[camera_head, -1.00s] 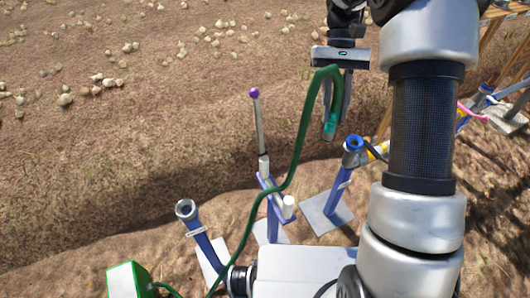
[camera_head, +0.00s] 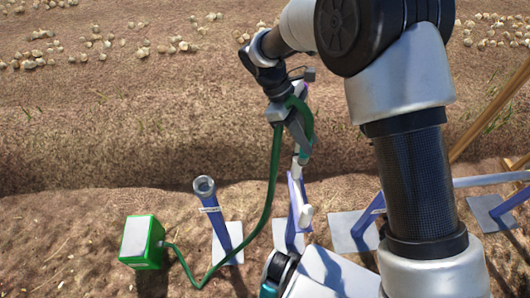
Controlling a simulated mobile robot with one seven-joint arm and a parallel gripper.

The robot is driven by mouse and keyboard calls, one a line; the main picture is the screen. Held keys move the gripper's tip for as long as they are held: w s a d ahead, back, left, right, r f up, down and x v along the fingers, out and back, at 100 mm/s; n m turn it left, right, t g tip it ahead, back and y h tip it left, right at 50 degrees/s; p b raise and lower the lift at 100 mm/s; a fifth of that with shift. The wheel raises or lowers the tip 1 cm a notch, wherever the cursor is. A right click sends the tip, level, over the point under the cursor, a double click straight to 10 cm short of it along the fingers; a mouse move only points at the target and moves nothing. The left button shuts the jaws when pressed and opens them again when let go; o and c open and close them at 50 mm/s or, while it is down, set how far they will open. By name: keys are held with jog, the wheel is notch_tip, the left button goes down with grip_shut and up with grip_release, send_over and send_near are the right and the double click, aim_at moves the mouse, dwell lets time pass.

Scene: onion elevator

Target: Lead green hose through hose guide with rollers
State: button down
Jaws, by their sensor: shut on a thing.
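The green hose (camera_head: 274,165) runs from a green box (camera_head: 143,243), sags near the ground, then rises to my gripper (camera_head: 301,138). My gripper is shut on the hose near its end, where the hose bends over and points down. The hose guide with rollers (camera_head: 296,206) is a blue stand with white rollers, below my gripper. Whether hose and guide touch, I cannot tell.
A blue post with a round open top (camera_head: 205,187) stands on a pale plate to the left of the guide. Other blue stands (camera_head: 369,215) and a wooden beam (camera_head: 490,110) are at the right. Bare soil with scattered onions (camera_head: 85,42) lies behind.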

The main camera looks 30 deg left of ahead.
jog(key=s+a+f+n+t+y, duration=0.1)
jog(key=s+a+f+n+t, duration=0.25)
jog(key=s+a+n, duration=0.45)
jog(key=w+d+m, duration=0.1)
jog(key=w+d, duration=1.2)
jog(key=d, duration=0.5)
jog(key=w+d, duration=1.4)
jog(key=d, duration=0.4)
jog(key=shift+d+m, duration=0.35)
jog(key=shift+m, duration=0.05)
